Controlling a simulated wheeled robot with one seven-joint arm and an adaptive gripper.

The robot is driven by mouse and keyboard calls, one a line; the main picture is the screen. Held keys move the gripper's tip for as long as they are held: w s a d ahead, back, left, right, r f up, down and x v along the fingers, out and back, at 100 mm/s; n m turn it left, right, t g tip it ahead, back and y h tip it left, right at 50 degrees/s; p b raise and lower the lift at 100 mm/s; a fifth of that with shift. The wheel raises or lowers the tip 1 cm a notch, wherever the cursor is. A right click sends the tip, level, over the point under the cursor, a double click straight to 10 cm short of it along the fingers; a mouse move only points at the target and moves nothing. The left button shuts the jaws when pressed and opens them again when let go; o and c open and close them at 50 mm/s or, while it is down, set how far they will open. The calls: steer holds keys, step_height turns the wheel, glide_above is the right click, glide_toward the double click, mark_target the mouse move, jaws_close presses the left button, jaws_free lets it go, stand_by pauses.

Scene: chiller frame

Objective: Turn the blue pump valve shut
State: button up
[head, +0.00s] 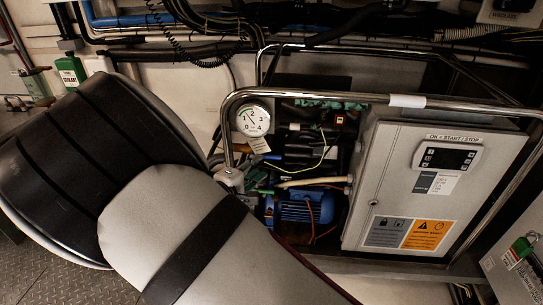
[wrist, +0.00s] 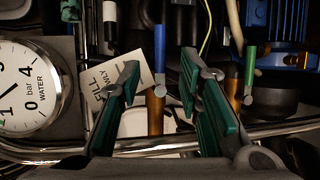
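The blue valve handle (wrist: 159,48) is a narrow upright lever on a brass body (wrist: 155,112) in the wrist view. My gripper (wrist: 159,70) is open, with one green-padded finger on each side of the blue handle and visible gaps between. Whether the handle lies level with the fingertips or deeper is hard to tell. A second valve with a green handle (wrist: 250,66) and a brass body stands just right of the right finger. In the head view my arm hides most of the gripper, and a small blue lever (head: 272,157) shows beside it.
A chrome rail (head: 330,97) crosses in front of the machinery. A blue motor (head: 297,208) and a grey control box (head: 395,190) stand to the right. Hoses crowd the space.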

mark_target(269, 158)
steer(key=x, duration=0.8)
steer(key=shift+w+f, duration=0.1)
steer(key=shift+w, duration=0.1)
jaws_close()
